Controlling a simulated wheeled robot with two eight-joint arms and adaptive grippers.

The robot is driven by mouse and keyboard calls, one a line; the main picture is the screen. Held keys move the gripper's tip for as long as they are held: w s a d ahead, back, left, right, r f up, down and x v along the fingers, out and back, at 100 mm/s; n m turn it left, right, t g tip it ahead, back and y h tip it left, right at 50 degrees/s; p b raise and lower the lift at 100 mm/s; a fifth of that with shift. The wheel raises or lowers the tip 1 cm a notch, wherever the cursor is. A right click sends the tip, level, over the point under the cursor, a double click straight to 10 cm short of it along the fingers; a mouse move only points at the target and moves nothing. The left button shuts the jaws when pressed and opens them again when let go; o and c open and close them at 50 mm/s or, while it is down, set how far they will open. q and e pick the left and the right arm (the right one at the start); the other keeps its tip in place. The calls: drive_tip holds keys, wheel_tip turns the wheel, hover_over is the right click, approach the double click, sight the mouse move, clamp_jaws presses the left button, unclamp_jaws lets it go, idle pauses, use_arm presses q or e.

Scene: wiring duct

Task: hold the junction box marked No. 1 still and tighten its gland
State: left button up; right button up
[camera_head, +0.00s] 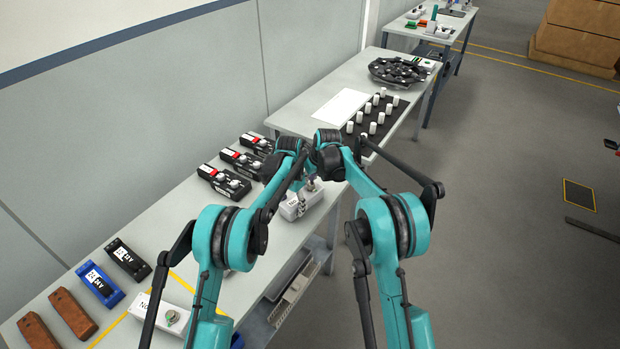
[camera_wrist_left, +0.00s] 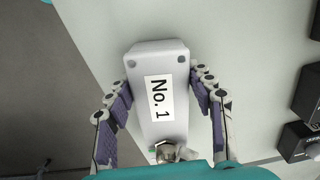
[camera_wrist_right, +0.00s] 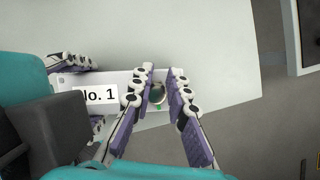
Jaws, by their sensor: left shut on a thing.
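The junction box marked No. 1 (camera_wrist_left: 160,58) is a pale grey box with a white label. It lies between the two fingers of my left gripper (camera_wrist_left: 161,84), which is shut on its sides. The box also shows in the right wrist view (camera_wrist_right: 122,80) and below my arms in the head view (camera_head: 297,205). Its gland (camera_wrist_right: 157,94) is a round metal piece at one end of the box. My right gripper (camera_wrist_right: 161,72) is open, with one finger on each side of the gland. A small gap seems to show beside it. In the head view the arms partly hide both grippers.
Black boxes with red and white labels (camera_head: 226,182) stand behind along the bench. Another white box (camera_head: 172,318), blue and black cases and brown blocks lie at the front left. A black mat with white cylinders (camera_head: 372,117) is on the far table.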

drive_tip(key=n, duration=0.2)
drive_tip(key=n+g+y, duration=0.1)
drive_tip(key=n, duration=0.1)
drive_tip(key=shift+s+a+n, duration=0.1)
drive_tip(key=shift+a+n, duration=0.05)
drive_tip(key=shift+n, duration=0.15)
drive_tip(key=n, duration=0.1)
drive_tip(key=n+g, duration=0.1)
drive_tip(key=n, duration=0.1)
drive_tip(key=n+y, duration=0.1)
drive_tip(key=shift+s+a+n+g, duration=0.25)
drive_tip(key=shift+a+n+g, duration=0.05)
drive_tip(key=shift+g, duration=0.1)
clamp_jaws()
drive_tip(key=m, duration=0.2)
drive_tip(key=m+t, duration=0.1)
drive_tip(key=m, duration=0.1)
drive_tip(key=m+t+h, duration=0.1)
drive_tip(key=m, duration=0.1)
drive_tip(key=shift+w+d, duration=0.2)
drive_tip(key=shift+d, duration=0.1)
drive_tip(key=m, duration=0.1)
drive_tip(key=m+h, duration=0.1)
drive_tip(key=m, duration=0.1)
drive_tip(key=m+t, duration=0.1)
drive_tip(key=m, duration=0.1)
drive_tip(key=shift+w+d+h, duration=0.3)
drive_tip(key=shift+h, duration=0.1)
